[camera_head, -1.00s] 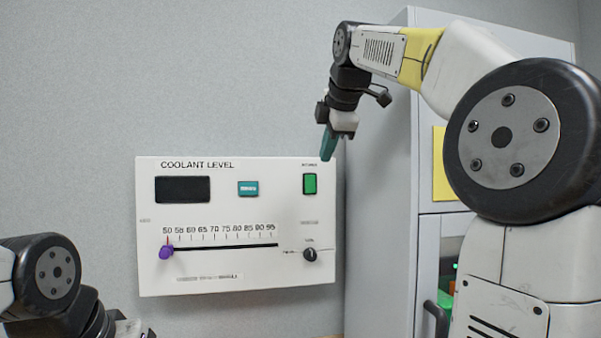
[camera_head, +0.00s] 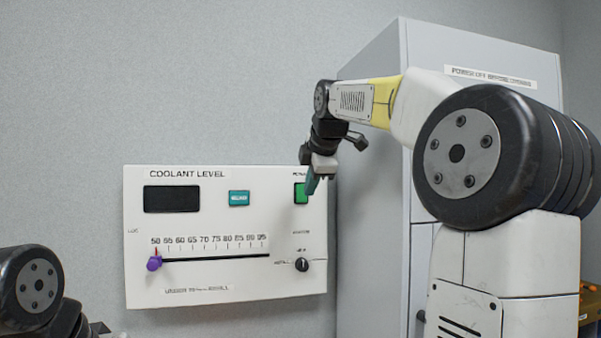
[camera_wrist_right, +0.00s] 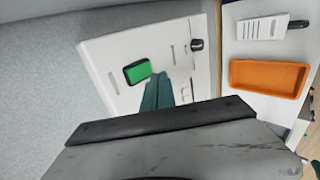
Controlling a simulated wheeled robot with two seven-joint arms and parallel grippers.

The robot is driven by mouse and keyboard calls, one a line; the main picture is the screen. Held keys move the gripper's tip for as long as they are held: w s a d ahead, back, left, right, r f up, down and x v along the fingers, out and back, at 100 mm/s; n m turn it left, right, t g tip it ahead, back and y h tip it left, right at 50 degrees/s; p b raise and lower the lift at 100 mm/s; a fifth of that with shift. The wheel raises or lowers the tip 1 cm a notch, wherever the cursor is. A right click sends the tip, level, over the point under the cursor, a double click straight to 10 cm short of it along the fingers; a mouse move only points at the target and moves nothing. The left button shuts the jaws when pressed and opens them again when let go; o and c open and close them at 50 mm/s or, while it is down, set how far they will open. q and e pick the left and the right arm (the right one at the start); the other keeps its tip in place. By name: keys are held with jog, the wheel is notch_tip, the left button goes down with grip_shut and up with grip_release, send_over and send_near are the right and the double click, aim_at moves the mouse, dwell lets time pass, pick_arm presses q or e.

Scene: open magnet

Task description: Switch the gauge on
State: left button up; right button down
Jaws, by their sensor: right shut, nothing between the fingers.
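The gauge is a white panel (camera_head: 225,280) on the wall, marked COOLANT LEVEL. It has a dark blank display (camera_head: 171,199), a teal button (camera_head: 239,198), a slider with a purple knob (camera_head: 154,263) at the scale's left end, and a black rotary knob (camera_head: 302,264). A green switch (camera_head: 300,194) is at its upper right, partly hidden by my right gripper (camera_head: 312,186). In the right wrist view the green switch (camera_wrist_right: 138,72) lies just beside the shut, empty teal fingertips (camera_wrist_right: 157,88). I cannot tell whether they touch. My left gripper is out of view; only its arm shows.
A tall grey cabinet (camera_head: 370,200) stands right of the panel, close behind my right arm. The right wrist view shows an orange tray (camera_wrist_right: 268,78) and a white slotted object (camera_wrist_right: 262,27) on a pale surface. The wall left of the panel is bare.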

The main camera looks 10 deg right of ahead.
aim_at(302, 193)
jog(key=shift+w+a+f, duration=0.1)
jog(key=shift+w+f, duration=0.15)
jog(key=shift+w, duration=0.6)
jog(key=shift+w+d+f, duration=0.1)
jog(key=shift+w+f, duration=0.1)
jog(key=shift+w, duration=0.65)
jog(key=shift+w+a+f, duration=0.1)
jog(key=shift+w+f, duration=0.15)
jog(key=shift+w, duration=0.6)
jog(key=shift+w+f, duration=0.15)
jog(key=shift+r, duration=1)
